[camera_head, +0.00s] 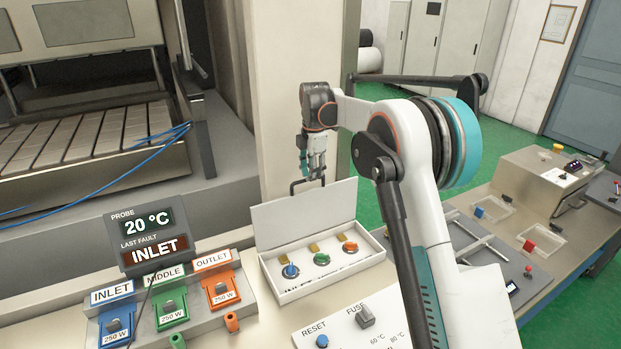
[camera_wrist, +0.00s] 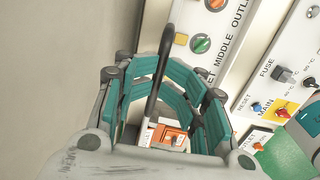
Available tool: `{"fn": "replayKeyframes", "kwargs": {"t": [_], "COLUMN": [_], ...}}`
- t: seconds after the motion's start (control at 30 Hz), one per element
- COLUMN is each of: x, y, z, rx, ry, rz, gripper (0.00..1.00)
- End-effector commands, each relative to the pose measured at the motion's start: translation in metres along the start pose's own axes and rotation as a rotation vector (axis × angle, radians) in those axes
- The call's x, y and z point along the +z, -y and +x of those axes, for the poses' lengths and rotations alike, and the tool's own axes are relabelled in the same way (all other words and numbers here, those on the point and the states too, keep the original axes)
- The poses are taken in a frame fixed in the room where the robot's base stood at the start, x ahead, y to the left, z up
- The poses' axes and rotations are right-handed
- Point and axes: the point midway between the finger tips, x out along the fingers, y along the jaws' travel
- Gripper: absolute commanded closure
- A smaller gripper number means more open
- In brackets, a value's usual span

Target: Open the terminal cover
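The terminal cover (camera_head: 303,215) is a pale flat lid at the back of a long white terminal box (camera_head: 330,284). It stands raised, leaning back, and the box is open. Blue, green and orange round terminals show inside. A dark bar handle (camera_head: 293,187) sits at the cover's upper edge. My gripper (camera_head: 317,174) is above the cover, its fingers pointing down at the handle. In the wrist view the teal fingers (camera_wrist: 166,66) close in on the dark handle (camera_wrist: 151,104), which runs between them. The exact contact is partly hidden by the fingers.
Blue, green and orange heater plugs (camera_head: 168,300) stand left of the box, below a probe display (camera_head: 150,228) reading 20 °C and INLET. A fuse and reset panel (camera_head: 337,325) lies in front. A machine wall (camera_head: 292,80) rises close behind the cover.

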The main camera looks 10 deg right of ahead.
Motion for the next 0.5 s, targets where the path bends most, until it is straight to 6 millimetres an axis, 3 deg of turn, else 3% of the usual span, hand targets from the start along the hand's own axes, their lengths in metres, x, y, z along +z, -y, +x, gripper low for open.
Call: {"fn": "replayKeyframes", "kwargs": {"t": [0.3, 0.5], "x": [-0.003, -0.004], "y": [0.0, 0.0], "z": [-0.066, -0.093], "rx": [0.001, 0.001], "ry": [-0.001, -0.002], "rz": [-0.003, -0.003], "gripper": [0.7, 0.7]}}
